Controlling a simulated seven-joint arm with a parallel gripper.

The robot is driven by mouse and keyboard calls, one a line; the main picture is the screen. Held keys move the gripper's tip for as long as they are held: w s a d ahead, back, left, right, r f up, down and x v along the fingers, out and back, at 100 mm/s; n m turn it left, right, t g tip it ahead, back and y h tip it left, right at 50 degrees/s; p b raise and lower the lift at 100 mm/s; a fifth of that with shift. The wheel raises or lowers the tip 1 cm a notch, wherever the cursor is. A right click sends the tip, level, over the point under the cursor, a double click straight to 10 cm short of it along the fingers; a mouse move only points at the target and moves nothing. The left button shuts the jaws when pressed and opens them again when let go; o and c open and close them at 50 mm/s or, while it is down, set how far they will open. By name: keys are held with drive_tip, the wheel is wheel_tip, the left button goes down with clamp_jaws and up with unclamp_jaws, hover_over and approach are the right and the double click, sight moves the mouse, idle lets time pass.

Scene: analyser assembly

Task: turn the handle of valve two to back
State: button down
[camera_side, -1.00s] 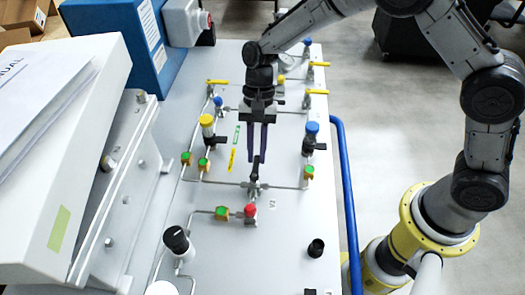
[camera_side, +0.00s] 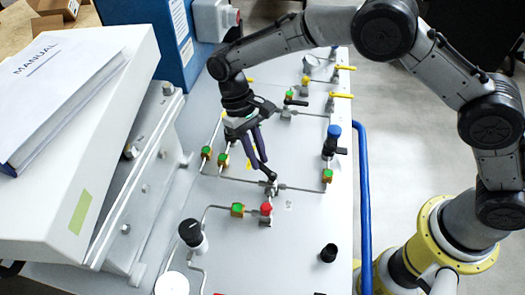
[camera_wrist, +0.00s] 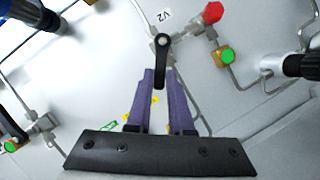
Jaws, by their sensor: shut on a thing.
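Valve two (camera_side: 271,188) is a grey metal valve on the panel's pipework, with the V2 label (camera_wrist: 166,15) beside it in the wrist view. Its black handle (camera_wrist: 161,52) runs from the pivot down between my purple fingers in that view. My gripper (camera_side: 263,165) is shut on the handle's free end, and it also shows in the wrist view (camera_wrist: 159,78). In the side view the fingers slant down to the right towards the valve. The fingers partly hide the handle there.
A red-capped fitting (camera_side: 266,209) and a green-and-orange fitting (camera_side: 237,210) sit just in front of the valve. A blue-capped regulator (camera_side: 333,140) stands to the right. A white housing (camera_side: 85,150) rises at the left.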

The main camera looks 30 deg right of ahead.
sight(252, 182)
drive_tip(key=n, duration=0.1)
drive_tip(key=a+n+h, duration=0.1)
drive_tip(key=n, duration=0.1)
drive_tip(key=shift+s+a+n, duration=0.25)
drive_tip(key=shift+s+n, duration=0.05)
drive_tip(key=shift+s, duration=0.05)
drive_tip(key=shift+s+a+n+t+h, duration=0.3)
drive_tip(key=shift+n+h, duration=0.1)
drive_tip(key=shift+n, duration=0.5)
drive_tip(key=shift+s+a+n+t+h, duration=0.15)
drive_tip(key=shift+a+n+t+h, duration=0.2)
drive_tip(key=shift+n, duration=0.55)
drive_tip(key=c, duration=0.8)
unclamp_jaws()
drive_tip(key=v, duration=1.4)
drive_tip(key=shift+f, duration=0.1)
